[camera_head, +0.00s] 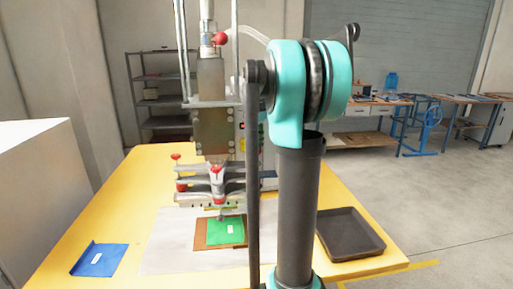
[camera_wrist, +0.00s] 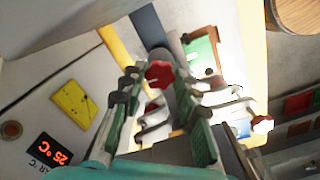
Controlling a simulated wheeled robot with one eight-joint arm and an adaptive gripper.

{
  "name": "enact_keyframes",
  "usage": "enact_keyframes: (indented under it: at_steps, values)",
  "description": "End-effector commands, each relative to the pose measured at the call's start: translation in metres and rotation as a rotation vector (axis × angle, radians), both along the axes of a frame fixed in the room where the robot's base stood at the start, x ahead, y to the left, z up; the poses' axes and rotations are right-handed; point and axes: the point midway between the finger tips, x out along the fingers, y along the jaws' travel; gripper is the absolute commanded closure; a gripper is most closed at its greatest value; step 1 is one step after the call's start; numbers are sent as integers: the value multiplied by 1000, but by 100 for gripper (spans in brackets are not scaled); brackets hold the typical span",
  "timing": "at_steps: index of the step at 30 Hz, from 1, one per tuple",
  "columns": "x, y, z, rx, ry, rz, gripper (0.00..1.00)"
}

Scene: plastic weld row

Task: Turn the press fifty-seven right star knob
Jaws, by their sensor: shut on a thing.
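In the wrist view a red star knob (camera_wrist: 160,73) sits between the fingertips of my gripper (camera_wrist: 160,85), which is shut on it. The contact itself is partly hidden by the fingers. A second red knob (camera_wrist: 262,124) is apart from the fingers, to the right in that view. In the head view the press (camera_head: 212,130) stands on the yellow table, with red knobs at its left side (camera_head: 176,157) and front (camera_head: 215,170). My arm hides the right side of the press, and my gripper does not show there.
A control panel with a red 25 °C display (camera_wrist: 55,150) and yellow label (camera_wrist: 75,105) is close at the left of the wrist view. On the yellow table (camera_head: 120,205) are a green sheet (camera_head: 220,234), a blue piece (camera_head: 98,260) and a black tray (camera_head: 350,236).

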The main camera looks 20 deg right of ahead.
Motion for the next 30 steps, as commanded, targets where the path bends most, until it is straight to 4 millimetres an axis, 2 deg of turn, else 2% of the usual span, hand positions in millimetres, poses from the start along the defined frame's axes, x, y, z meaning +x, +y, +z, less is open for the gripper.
enact_keyframes:
  at_steps: [20, 21, 25, 30]
  values:
    - [1, 0, 0, 0, -1, 59, 98]
    - [1, 0, 0, 0, -1, 59, 66]
    - [0, 0, 0, 0, -1, 59, 50]
    - [0, 0, 0, -1, -1, 59, 49]
